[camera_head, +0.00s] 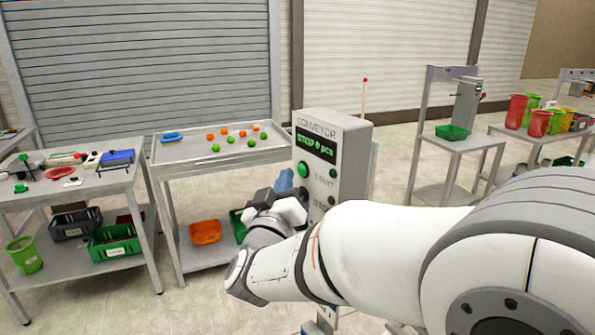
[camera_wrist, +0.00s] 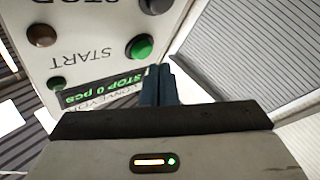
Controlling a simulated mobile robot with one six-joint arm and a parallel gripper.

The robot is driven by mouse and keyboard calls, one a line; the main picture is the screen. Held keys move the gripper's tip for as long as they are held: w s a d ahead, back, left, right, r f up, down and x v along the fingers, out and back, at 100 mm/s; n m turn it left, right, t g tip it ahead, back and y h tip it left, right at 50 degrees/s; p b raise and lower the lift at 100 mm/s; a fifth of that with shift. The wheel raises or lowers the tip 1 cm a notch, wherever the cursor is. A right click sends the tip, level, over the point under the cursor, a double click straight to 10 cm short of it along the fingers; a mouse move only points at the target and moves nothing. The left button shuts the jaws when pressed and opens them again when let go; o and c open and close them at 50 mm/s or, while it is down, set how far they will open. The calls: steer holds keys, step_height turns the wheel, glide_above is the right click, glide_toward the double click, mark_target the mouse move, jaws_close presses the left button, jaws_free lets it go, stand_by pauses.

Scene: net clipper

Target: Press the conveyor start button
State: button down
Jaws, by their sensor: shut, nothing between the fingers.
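The conveyor control box (camera_head: 340,137) stands right of centre in the head view, its display reading "STOP 0 pcs". The green start button (camera_head: 303,169) is on its front face beside the word START. My gripper (camera_head: 284,178) is shut and empty, with blue fingers just left of and below the button. In the wrist view the box appears upside down, and the green button (camera_wrist: 139,46) is just above the fingertips (camera_wrist: 159,72). The fingers look close to the box face; contact cannot be told. My gripper and arm hide the box's lower part.
A dark button (camera_wrist: 155,5) sits by the STOP label. Small lamps (camera_wrist: 41,35) share the panel. A table with orange and green balls (camera_head: 226,134) stands behind left. A tool table (camera_head: 75,185) is farther left. A thin red-tipped pole (camera_head: 364,95) rises behind the box.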

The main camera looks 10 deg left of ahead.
stand_by(0.7)
steer(key=shift+w+d, duration=0.35)
steer(key=shift+w, duration=0.1)
steer(key=shift+w+d+b, duration=0.3)
steer(key=shift+b, duration=0.1)
stand_by(0.5)
stand_by(0.4)
steer(key=shift+s+a, duration=0.65)
steer(key=s+a, duration=0.3)
steer(key=shift+s+a, duration=0.25)
stand_by(0.7)
